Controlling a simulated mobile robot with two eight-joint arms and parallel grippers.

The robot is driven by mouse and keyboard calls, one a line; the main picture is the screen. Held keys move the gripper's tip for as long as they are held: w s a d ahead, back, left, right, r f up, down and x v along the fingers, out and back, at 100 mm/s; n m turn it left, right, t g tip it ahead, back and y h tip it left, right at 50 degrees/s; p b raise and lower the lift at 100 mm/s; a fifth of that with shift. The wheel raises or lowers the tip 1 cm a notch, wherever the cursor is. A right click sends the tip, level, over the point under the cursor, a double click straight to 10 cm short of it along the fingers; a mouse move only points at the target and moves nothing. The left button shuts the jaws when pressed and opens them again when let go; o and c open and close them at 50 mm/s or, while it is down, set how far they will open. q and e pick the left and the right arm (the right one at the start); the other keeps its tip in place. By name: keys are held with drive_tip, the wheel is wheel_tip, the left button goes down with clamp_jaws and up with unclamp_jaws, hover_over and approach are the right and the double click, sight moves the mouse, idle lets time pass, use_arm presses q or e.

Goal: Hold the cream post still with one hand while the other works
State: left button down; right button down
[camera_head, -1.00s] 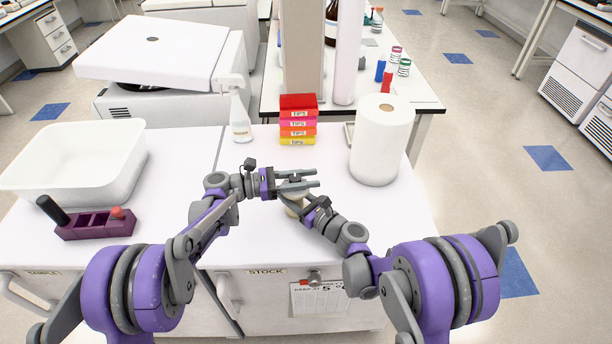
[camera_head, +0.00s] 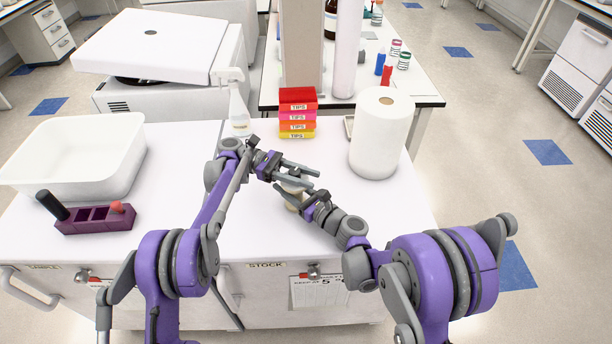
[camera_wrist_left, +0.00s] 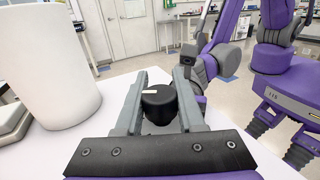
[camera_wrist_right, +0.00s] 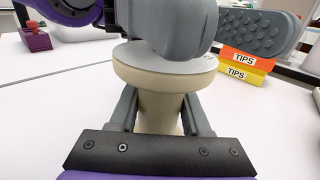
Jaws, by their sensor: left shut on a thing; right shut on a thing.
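The cream post (camera_head: 292,206) stands on the white bench top, mostly hidden by my grippers in the head view. In the right wrist view the cream post (camera_wrist_right: 158,105) is upright, with a wide flanged top and a pale disc. My right gripper (camera_head: 300,199) is shut on the post below its flange. My left gripper (camera_head: 303,178) is above the post, shut on a black knob (camera_wrist_left: 158,104) with a white mark on top. The left gripper's grey body hides the knob in the right wrist view.
A paper roll (camera_head: 380,135) stands right of the grippers. Stacked tip boxes (camera_head: 297,115) and a spray bottle (camera_head: 239,115) are behind. A white tub (camera_head: 75,160) and a purple rack (camera_head: 95,220) are at the left.

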idle(0.3)
use_arm(q)
drive_tip(key=c, duration=0.5)
unclamp_jaws()
wheel_tip(320, 180, up, 10)
